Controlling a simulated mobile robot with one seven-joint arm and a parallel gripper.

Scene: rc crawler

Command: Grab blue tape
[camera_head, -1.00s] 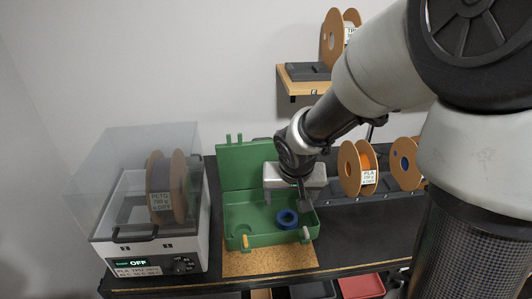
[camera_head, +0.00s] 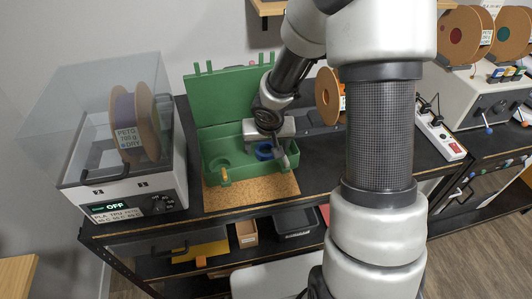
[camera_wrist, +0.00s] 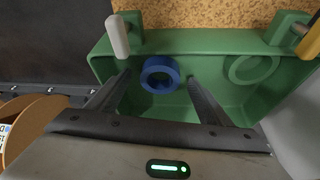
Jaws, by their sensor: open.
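A blue tape ring (camera_head: 264,152) lies inside an open green box (camera_head: 239,171), toward its right side. In the wrist view the blue tape (camera_wrist: 147,80) lies on the box floor near one wall of the green box (camera_wrist: 200,42). My gripper (camera_wrist: 158,79) is open and empty. Its two fingers point into the box, and the tape appears between their tips with a gap on each side. In the head view my gripper (camera_head: 272,150) is over the right part of the box and partly covers the tape. Whether the fingers reach the tape's height is unclear.
A green ring shape (camera_wrist: 236,72) shows beside the tape in the box. The raised green lid (camera_head: 225,95) stands behind. The box sits on a cork mat (camera_head: 250,190). A filament dryer (camera_head: 135,190) stands left; a spool (camera_head: 327,97) stands right.

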